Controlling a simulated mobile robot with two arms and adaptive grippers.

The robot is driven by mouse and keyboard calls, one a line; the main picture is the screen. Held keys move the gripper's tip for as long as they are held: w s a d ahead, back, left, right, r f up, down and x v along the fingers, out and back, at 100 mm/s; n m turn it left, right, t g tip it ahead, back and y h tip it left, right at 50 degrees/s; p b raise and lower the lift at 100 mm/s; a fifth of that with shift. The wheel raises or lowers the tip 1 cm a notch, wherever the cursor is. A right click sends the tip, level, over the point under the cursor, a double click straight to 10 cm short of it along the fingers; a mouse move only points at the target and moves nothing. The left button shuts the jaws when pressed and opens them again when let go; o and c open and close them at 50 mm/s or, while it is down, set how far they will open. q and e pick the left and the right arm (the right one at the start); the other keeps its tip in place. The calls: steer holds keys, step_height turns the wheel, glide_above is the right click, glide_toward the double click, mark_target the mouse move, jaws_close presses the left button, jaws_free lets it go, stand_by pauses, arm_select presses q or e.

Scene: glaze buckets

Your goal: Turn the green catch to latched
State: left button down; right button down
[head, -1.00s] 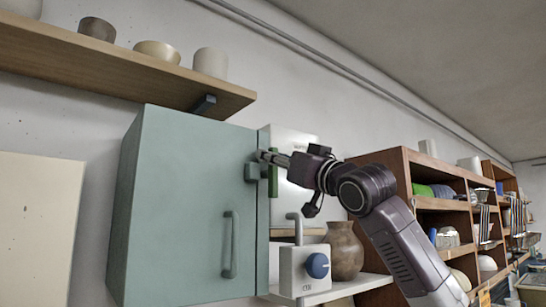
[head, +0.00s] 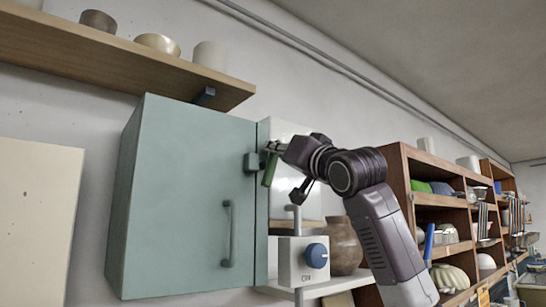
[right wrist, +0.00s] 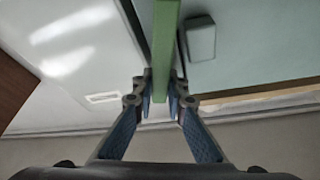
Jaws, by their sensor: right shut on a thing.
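The green catch (head: 269,172) is a narrow bar at the right edge of the teal cabinet door (head: 180,190), beside a small teal block (head: 250,162). It hangs down, its lower end tilted a little to the left. My right gripper (head: 271,149) is shut on the catch near its upper part, partly hiding it. In the right wrist view the green catch (right wrist: 164,40) runs between the two fingertips (right wrist: 160,98). My left gripper is not in view.
A grey door handle (head: 228,234) is lower on the cabinet. Below my right arm stand a white box with a blue knob (head: 317,256) and a brown vase (head: 343,245). A wooden shelf (head: 130,62) with pots hangs above, and shelving (head: 400,170) stands at the right.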

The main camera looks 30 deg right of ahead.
steer(key=m, duration=0.1)
steer(key=m+h+b, duration=0.1)
steer(key=m, duration=0.1)
steer(key=f+m+g+h, duration=0.1)
steer(key=m, duration=0.1)
steer(key=shift+w+d, duration=0.15)
steer(key=shift+d, duration=0.2)
steer(key=shift+d+f+m+g+h, duration=0.25)
steer(key=shift+f+m+g+h, duration=0.35)
steer(key=shift+m, duration=1.45)
steer(key=shift+d+f+m+g+h, duration=0.25)
steer(key=shift+m+g, duration=0.55)
steer(key=shift+m, duration=1.2)
steer(key=shift+d+f+m+g+h, duration=0.4)
steer(key=shift+m+g, duration=0.3)
steer(key=shift+m, duration=1.35)
steer(key=shift+a+f, duration=0.1)
steer(key=c, duration=2.3)
jaws_free()
steer(key=o, duration=0.4)
steer(key=shift+c, duration=0.2)
